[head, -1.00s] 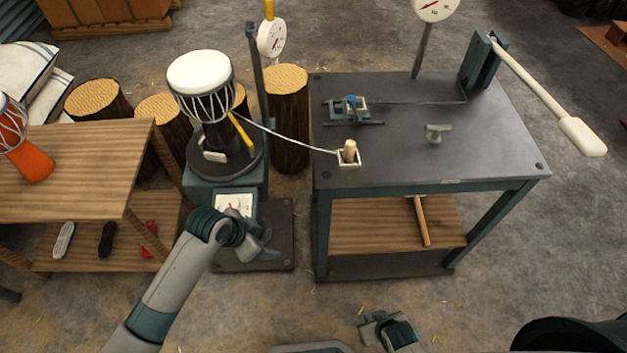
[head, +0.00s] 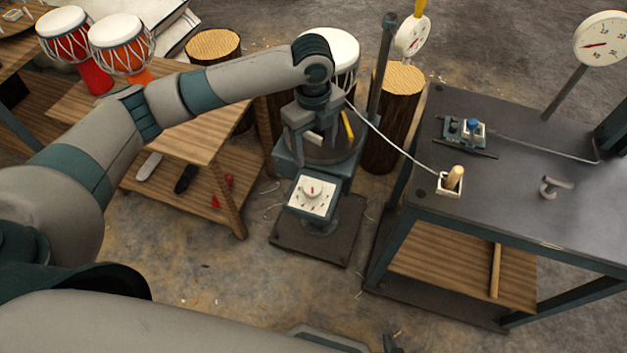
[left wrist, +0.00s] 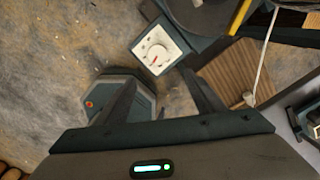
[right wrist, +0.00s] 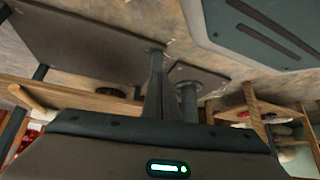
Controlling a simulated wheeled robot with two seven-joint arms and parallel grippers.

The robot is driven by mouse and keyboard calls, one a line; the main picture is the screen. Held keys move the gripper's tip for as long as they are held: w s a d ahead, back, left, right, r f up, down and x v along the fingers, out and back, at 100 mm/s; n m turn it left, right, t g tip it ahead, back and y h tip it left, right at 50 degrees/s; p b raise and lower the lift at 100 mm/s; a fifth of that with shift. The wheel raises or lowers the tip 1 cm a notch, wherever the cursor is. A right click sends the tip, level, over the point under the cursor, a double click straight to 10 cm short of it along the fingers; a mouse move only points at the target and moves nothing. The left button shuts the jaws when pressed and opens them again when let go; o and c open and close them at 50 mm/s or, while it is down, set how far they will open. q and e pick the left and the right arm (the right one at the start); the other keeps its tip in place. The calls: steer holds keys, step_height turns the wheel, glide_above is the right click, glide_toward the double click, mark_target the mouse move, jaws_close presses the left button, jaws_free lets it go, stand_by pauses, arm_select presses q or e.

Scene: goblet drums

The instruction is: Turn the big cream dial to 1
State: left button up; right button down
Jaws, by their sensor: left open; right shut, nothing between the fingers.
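The big cream dial (head: 312,189) sits on a square white panel on the front of the drum stand. It has a red mark pointing roughly toward the panel's far side in the head view; the numbers around it are too small to read. It also shows in the left wrist view (left wrist: 156,54), just beyond my fingertips. My left gripper (head: 312,142) is open and empty, pointing down above and behind the panel, apart from the dial. My right gripper (right wrist: 165,55) is shut and empty, low near the floor; only a scrap shows at the head view's bottom edge.
A cord runs from there to the peg (head: 454,178) on the metal table (head: 520,205) at right. A wooden bench (head: 190,140) with drums is at left. Floor before the panel is clear.

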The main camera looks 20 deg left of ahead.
mark_target(312, 186)
arm_select(q)
steer(key=shift+w+a+r, duration=0.1)
steer(key=shift+a+r, duration=0.25)
steer(key=shift+r, duration=0.05)
arm_select(e)
steer(key=shift+a+f, duration=0.1)
arm_select(q)
steer(key=shift+f, duration=0.2)
step_height(312, 186, down, 16)
steer(key=shift+r+p, duration=0.15)
steer(key=shift+p, duration=0.55)
steer(key=shift+f, duration=0.7)
arm_select(e)
steer(key=s+d+f+g, duration=0.1)
steer(key=s+d+f, duration=0.1)
steer(key=s, duration=0.3)
steer(key=shift+f+g+h, duration=0.15)
steer(key=shift+g+h, duration=0.15)
steer(key=shift+d, duration=0.1)
arm_select(q)
steer(key=c, duration=1)
arm_select(e)
steer(key=shift+w+r, duration=0.15)
steer(key=shift+r, duration=0.05)
